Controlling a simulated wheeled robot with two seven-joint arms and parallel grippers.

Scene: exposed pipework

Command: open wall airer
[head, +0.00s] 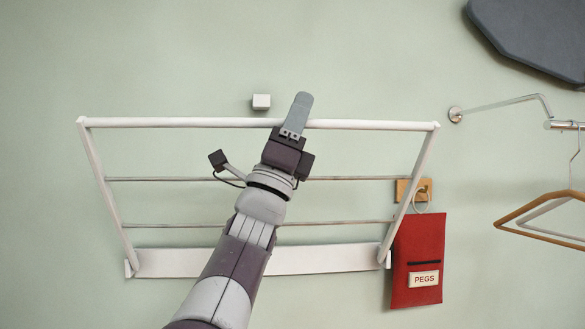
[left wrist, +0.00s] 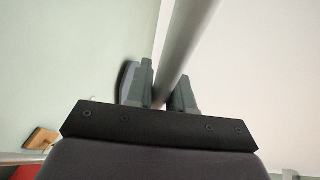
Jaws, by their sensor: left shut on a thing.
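The white wall airer (head: 190,123) is on the green wall, its frame tilted out from a base board (head: 180,263) at the bottom, with thin rails across the middle. My left gripper (head: 296,118) is shut on the airer's top bar, a little right of its middle. In the left wrist view the bar (left wrist: 188,40) runs between the two fingers of the gripper (left wrist: 160,90). My arm hides part of the rails and base board. My right gripper is not in view.
A red peg bag (head: 418,262) hangs from a wooden hook plate (head: 405,190) by the airer's right side arm. A chrome rail (head: 500,106) with hangers (head: 545,215) and a dark panel (head: 535,35) are at right.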

